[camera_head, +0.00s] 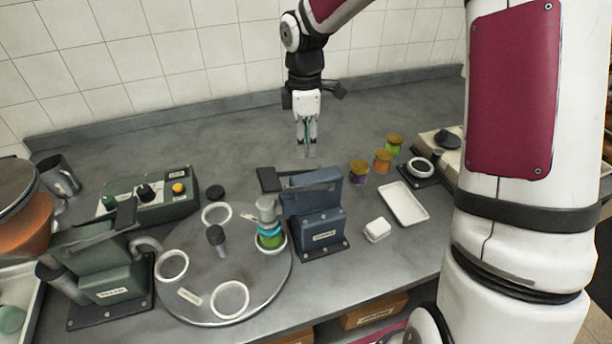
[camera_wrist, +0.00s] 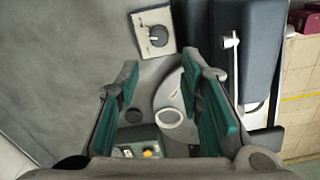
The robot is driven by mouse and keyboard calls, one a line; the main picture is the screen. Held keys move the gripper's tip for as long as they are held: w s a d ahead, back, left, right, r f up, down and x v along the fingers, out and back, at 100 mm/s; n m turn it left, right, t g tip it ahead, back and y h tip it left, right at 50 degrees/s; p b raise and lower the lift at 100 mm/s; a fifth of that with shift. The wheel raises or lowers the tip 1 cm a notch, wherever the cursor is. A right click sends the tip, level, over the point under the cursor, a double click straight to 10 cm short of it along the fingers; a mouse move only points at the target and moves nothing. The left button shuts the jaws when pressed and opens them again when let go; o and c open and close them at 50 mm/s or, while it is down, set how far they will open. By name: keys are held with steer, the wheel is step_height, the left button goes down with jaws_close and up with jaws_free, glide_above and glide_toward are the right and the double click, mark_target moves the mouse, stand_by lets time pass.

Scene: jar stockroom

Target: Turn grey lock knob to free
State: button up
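A grey round knob (camera_wrist: 157,36) with a light pointer mark sits on a pale square plate (camera_wrist: 143,47) at the top of the wrist view. Small marks on the plate are too small to read. My gripper (camera_wrist: 160,70) is open, with its green-padded fingers apart and nothing between them. The knob lies beyond the fingertips in that view, apart from them. In the head view my gripper (camera_head: 306,152) points down over the counter behind the blue machine (camera_head: 318,215). I cannot make out the knob there; the gripper or machine may hide it.
The blue machine stands close beside the plate, also in the wrist view (camera_wrist: 245,60). A turntable (camera_head: 262,287) with white rings and a green control box (camera_head: 150,207) are to the left. Several jars (camera_head: 383,160) stand to the right. The back counter is clear.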

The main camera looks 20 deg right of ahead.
steer(key=shift+n, duration=0.8)
step_height(320, 180, down, 13)
steer(key=shift+f+p, duration=0.15)
steer(key=shift+p, duration=0.4)
jaws_close()
